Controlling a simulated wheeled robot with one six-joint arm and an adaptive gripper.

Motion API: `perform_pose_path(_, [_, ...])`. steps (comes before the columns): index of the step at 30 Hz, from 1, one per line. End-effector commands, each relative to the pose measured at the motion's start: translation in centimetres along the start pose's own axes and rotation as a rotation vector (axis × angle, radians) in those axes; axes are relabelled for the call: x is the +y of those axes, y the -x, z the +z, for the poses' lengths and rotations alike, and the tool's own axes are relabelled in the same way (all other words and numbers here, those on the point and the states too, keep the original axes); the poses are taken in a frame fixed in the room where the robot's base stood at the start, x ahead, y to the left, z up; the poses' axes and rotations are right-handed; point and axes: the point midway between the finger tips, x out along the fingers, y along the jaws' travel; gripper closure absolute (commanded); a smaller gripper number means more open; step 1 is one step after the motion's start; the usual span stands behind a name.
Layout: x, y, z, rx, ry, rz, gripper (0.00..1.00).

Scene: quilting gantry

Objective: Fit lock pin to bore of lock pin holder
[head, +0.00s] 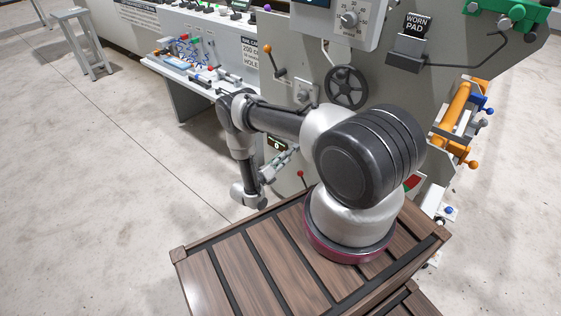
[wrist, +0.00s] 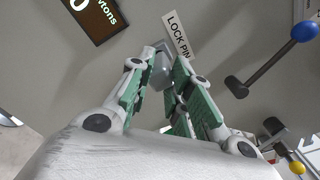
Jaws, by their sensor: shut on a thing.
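My gripper (wrist: 157,76) is shut, with its green-padded fingers on either side of a small grey piece (wrist: 160,70) that I take to be the lock pin. The piece stands in front of the grey machine panel, just below the tilted white LOCK PIN label (wrist: 179,36). The lock pin holder and its bore cannot be told apart from this piece, so I cannot tell whether the pin is in the bore. In the head view my gripper (head: 280,165) is small, beside the machine's panel, and the pin cannot be made out there.
A lever with a blue knob (wrist: 303,32) stands right of the fingers, and a yellow knob (wrist: 298,168) lies lower right. A dark display (wrist: 97,20) is at upper left. In the head view a handwheel (head: 346,88) and a red-knobbed lever (head: 301,175) are near my arm.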

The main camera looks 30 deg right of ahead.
Motion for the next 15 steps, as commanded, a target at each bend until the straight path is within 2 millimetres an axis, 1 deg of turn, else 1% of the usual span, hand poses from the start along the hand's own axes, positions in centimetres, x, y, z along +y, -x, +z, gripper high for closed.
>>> perform_pose_path(15, [0.0, -1.3, 0.0, 0.000, 0.000, -0.001, 1.00])
